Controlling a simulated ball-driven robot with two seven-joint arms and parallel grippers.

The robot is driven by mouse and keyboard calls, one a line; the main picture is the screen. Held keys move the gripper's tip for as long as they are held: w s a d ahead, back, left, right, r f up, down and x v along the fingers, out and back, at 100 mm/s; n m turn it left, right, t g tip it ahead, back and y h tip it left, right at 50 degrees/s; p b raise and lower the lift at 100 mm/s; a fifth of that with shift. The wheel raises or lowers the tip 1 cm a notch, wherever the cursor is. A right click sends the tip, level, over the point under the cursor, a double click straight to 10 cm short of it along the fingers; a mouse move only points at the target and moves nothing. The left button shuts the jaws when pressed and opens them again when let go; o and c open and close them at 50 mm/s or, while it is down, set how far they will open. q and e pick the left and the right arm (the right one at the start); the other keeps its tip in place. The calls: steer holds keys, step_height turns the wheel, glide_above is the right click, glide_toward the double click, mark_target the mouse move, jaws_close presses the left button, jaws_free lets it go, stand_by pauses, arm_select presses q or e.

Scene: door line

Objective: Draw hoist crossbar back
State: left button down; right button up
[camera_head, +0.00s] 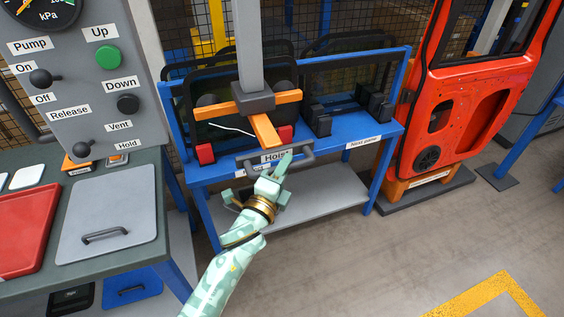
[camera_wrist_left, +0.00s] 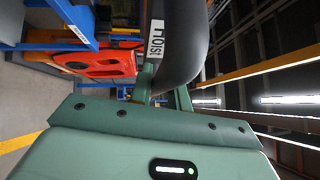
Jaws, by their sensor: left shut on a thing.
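The hoist crossbar (camera_head: 306,154) is a dark grey handle bar in front of the blue stand, below a white "Hoist" label. In the left wrist view the crossbar (camera_wrist_left: 184,45) is a thick dark bar between my green fingers, with the label (camera_wrist_left: 155,40) beside it. My left gripper (camera_head: 277,172) is shut on the crossbar near its middle. The hoist (camera_head: 252,101) has a grey upright post, a dark block and orange arms, and stands over the blue stand. The gripper hides part of the bar. My right gripper is not in view.
The blue stand (camera_head: 385,130) has a lower grey shelf and a "Next pane" label. An orange-red door (camera_head: 490,95) stands at the right. A control panel (camera_head: 85,70) and a dark bench (camera_head: 140,190) are at the left. Open floor (camera_head: 370,255) lies in front.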

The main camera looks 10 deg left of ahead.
arm_select(q)
steer(key=shift+s+d+f, duration=0.1)
steer(key=shift+f, duration=0.1)
steer(key=c, duration=1.4)
jaws_free()
steer(key=shift+c, duration=0.2)
steer(key=shift+o, duration=0.6)
steer(key=shift+s+r, duration=0.15)
steer(key=shift+s, duration=0.3)
steer(key=b+v, duration=0.1)
steer(key=v, duration=1.4)
steer(key=shift+s, duration=0.35)
